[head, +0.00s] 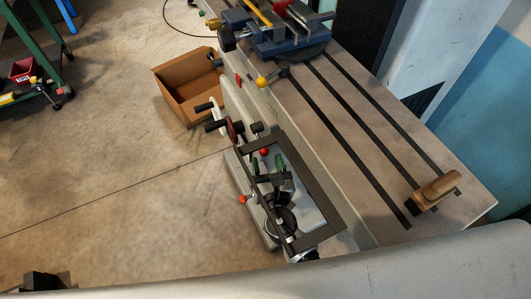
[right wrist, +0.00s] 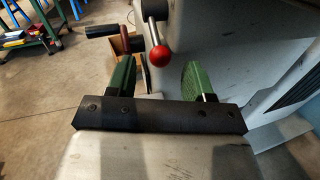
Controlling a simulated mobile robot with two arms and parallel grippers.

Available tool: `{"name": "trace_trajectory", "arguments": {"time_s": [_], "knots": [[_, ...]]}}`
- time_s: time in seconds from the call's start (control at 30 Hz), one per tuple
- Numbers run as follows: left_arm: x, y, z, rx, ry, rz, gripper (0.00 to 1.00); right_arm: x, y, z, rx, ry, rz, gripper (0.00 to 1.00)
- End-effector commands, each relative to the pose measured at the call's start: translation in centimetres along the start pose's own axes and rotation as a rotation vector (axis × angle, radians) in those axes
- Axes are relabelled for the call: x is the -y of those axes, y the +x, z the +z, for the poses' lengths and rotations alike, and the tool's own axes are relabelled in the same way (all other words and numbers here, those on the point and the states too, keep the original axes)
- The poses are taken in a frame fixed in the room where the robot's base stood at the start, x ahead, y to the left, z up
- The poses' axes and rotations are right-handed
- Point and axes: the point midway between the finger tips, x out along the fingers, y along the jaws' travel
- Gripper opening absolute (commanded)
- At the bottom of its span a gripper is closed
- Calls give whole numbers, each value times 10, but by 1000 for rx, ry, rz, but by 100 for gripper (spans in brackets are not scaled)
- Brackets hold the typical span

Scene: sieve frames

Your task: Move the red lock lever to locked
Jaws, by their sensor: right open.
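The red lock lever (head: 264,152) has a round red knob and sits on the side of the grey machine. In the right wrist view its red knob (right wrist: 160,55) hangs at the end of a short metal rod from a dark hub. My right gripper (head: 268,161) is open, with green finger pads. In the right wrist view its fingertips (right wrist: 158,73) stand apart on either side of the knob's line, and the knob appears just beyond them. I see no contact. A dark shape at the lower left of the head view may be my left gripper (head: 40,284); its fingers cannot be made out.
The slotted machine table (head: 340,120) carries a blue vise (head: 290,38) and a wooden-handled brush (head: 437,188). A yellow-knobbed lever (head: 262,82) and dark handles (head: 217,126) stick out from its side. A cardboard box (head: 188,88) stands on the floor, which is mostly clear at left.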

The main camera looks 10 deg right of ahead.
Motion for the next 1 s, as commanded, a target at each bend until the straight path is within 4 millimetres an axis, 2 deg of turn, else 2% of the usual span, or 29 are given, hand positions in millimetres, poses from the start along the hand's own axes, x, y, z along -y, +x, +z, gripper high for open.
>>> {"name": "trace_trajectory", "arguments": {"time_s": [0.1,0.2,0.53,0.87,1.0], "knots": [[0,-2,0,0,0,0,52,0,16,1,1,0,-1,52],[0,-2,0,0,0,0,52,0,23,0,0,0,-1,52],[0,-2,-1,-1,0,0,52,0,26,0,0,1,0,52],[0,-2,-1,-1,0,0,52,0,25,0,0,1,0,2],[0,-2,-1,-1,0,0,52,0,25,0,0,0,0,0]]}}
